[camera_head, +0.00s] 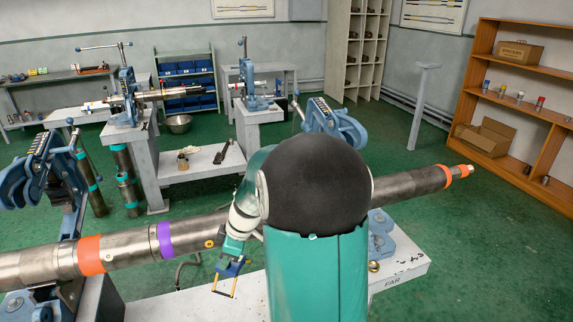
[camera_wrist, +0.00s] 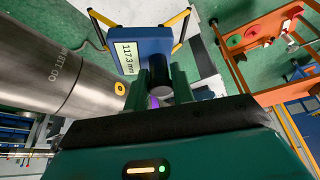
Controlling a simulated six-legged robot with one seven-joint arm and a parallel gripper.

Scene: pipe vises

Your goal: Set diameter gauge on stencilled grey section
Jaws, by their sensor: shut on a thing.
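The diameter gauge has a blue body (camera_wrist: 140,52) with yellow jaws and a display that seems to read 117.3 mm. My gripper (camera_wrist: 160,85) is shut on its dark handle. My arm hides the pipe's middle in the head view.
The pipe has orange (camera_head: 91,254) and purple (camera_head: 165,239) bands and a small yellow-ringed spot (camera_head: 210,244). Blue vises (camera_head: 380,235) hold it above a white bench (camera_head: 405,268) marked FAR. An orange shelf (camera_head: 520,95) stands at right.

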